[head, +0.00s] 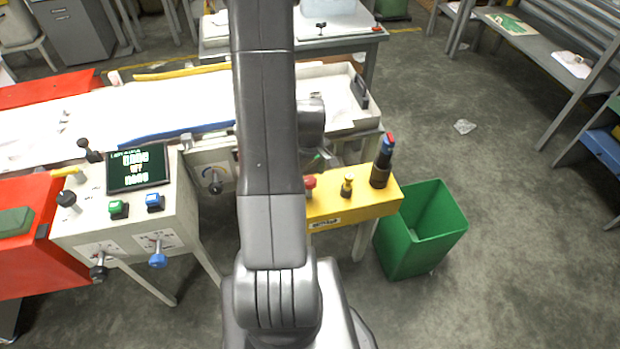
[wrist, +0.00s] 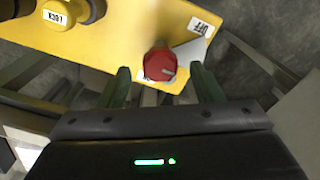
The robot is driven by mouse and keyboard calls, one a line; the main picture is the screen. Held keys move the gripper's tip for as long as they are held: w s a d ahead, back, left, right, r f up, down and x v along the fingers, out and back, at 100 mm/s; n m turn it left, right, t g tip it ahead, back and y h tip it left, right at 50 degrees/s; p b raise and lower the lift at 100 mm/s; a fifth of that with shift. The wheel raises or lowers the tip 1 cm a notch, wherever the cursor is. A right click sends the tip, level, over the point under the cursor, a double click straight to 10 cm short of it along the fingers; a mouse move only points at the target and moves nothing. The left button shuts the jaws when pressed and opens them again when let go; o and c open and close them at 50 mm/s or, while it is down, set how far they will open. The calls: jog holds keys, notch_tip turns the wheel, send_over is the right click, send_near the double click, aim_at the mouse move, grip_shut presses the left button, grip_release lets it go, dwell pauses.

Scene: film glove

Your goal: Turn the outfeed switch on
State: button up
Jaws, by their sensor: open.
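A red knob (wrist: 160,65) stands on a yellow box with a white label reading OFF (wrist: 199,27) beside it. The red knob also shows in the head view (head: 310,183), at the right edge of my arm. My gripper (wrist: 159,70) is open, with one green finger on each side of the red knob and gaps between. It is not closed on the knob. In the head view my arm hides most of the gripper and the left part of the yellow box (head: 365,205). I cannot clearly read the label on the box front.
A yellow knob (wrist: 60,14) with its own label, seen in the head view as yellow and black (head: 346,187), and a dark post with a red and blue top (head: 383,162) stand right of the red knob. A green bin (head: 425,225) is beside the box. A control console (head: 180,205) stands left.

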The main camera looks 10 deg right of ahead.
jog(key=shift+f, duration=1.2)
jog(key=c, duration=1)
